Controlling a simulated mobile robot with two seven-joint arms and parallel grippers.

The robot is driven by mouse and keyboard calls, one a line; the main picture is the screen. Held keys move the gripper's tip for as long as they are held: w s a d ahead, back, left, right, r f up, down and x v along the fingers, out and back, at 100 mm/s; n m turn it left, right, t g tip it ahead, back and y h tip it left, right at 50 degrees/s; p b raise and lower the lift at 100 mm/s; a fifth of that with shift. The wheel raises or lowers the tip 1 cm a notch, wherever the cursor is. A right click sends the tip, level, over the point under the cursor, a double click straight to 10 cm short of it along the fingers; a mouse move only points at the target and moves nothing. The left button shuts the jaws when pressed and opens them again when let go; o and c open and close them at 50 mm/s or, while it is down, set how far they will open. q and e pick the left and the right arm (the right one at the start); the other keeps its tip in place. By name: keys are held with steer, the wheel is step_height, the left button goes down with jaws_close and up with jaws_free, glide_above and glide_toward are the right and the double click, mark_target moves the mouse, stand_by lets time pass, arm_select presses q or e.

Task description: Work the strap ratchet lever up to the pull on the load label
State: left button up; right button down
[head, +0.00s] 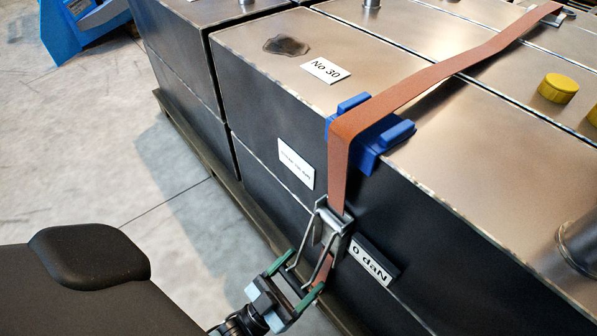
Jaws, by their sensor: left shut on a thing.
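An orange-brown strap (420,82) runs over the top of the metal boxes, bends over a blue edge protector (386,138) and hangs down the dark front side. The metal strap ratchet (331,224) hangs at its lower end, with its lever (318,262) pointing down toward my gripper. My left gripper (306,284) is shut on the ratchet lever, below the ratchet body. A small display (374,262) right of the ratchet reads "0 daN". A white label (296,164) on the front side carries text too small to read. My right gripper is out of view.
A "No 30" plate (326,70), yellow caps (558,88) and a metal pipe stub (580,240) sit on the box tops. The boxes stand on a pallet (205,150). Bare concrete floor (110,150) lies to the left, with a blue object (75,35) at the back.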

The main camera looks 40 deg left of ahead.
arm_select(q)
steer(key=shift+r, duration=0.15)
stand_by(0.6)
steer(key=o, duration=1.4)
steer(key=shift+s, duration=0.1)
steer(key=shift+p+v, duration=0.5)
steer(key=shift+v, duration=3.3)
